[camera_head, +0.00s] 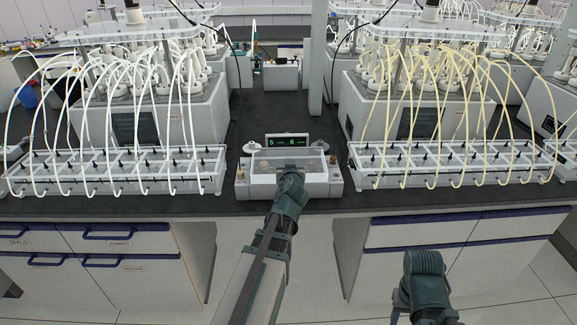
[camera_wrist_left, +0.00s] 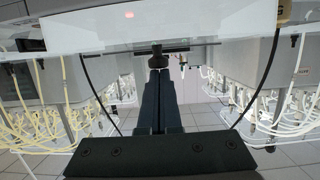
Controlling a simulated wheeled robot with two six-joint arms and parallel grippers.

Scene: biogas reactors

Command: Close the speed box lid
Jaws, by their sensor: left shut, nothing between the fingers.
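The speed box (camera_head: 336,188) is a low white case at the front edge of the dark bench, in the middle of the head view. Its clear lid (camera_head: 262,164) shows over the top face; my wrist covers part of it, and I cannot tell whether it lies fully flat. My left gripper (camera_head: 290,170) is at the front middle of the lid. In the left wrist view my left gripper (camera_wrist_left: 158,52) is shut and empty, its tips close to a pale panel (camera_wrist_left: 200,30); contact is unclear. Of my right arm only a teal link shows, at lower right.
A display with green digits (camera_head: 287,140) stands behind the box. The dark aisle of bench behind the display is mostly clear.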

